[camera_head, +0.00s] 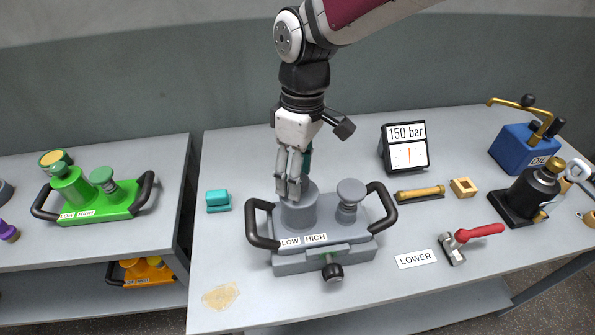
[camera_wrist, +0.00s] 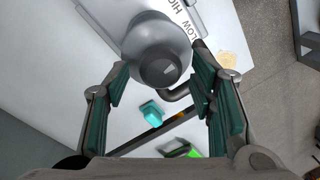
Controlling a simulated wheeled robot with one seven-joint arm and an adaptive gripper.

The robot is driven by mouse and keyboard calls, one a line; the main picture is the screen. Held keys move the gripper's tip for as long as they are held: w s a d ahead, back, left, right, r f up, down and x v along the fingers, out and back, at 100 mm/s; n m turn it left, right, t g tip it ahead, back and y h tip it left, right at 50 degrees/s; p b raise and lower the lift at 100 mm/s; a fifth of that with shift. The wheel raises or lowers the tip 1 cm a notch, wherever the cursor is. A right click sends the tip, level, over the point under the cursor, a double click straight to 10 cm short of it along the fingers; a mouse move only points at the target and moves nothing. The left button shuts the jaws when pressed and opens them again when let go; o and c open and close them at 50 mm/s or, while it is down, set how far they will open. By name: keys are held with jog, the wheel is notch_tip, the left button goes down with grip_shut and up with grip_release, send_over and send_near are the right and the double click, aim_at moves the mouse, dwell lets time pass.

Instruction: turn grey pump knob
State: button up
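The grey pump (camera_head: 320,262) stands on the table, with two black side handles and LOW and HIGH labels. Its left grey cylinder (camera_head: 299,214) is directly under my gripper (camera_head: 291,190), which points down and hides its top. A second, smaller round grey knob (camera_head: 350,192) stands to the right, clear of the gripper. In the wrist view, a round grey knob (camera_wrist: 163,68) with a darker face and a light mark shows between and beyond the spread fingers of my gripper (camera_wrist: 160,78). The fingers are apart; I cannot tell whether they touch the knob.
A teal block (camera_head: 218,201) lies left of the pump. A 150 bar gauge sign (camera_head: 404,148) stands behind right. A LOWER label (camera_head: 416,259) and a red-handled valve (camera_head: 470,237) lie at right. A green pump (camera_head: 95,205) stands on the left table, across a gap.

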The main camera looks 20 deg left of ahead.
notch_tip(320, 180, up, 12)
jog(key=w, duration=0.1)
jog(key=shift+w, duration=0.2)
dwell(0.4)
jog(key=shift+f, duration=0.1)
dwell(0.3)
jog(key=s+d+r+m+t, duration=0.15)
jog(key=d+m, duration=0.25)
jog(key=d, duration=0.6)
jog(key=d+r+m+t, duration=0.2)
jog(key=d+r+m, duration=0.15)
jog(key=d, duration=0.65)
jog(key=s+d+f+m+t, duration=0.3)
jog(key=s+d+m, duration=0.6)
jog(key=d, duration=0.5)
jog(key=shift+s+d+m, duration=0.35)
jog(key=shift+s+d, duration=0.05)
jog(key=shift+s, duration=0.35)
jog(key=shift+f, duration=0.1)
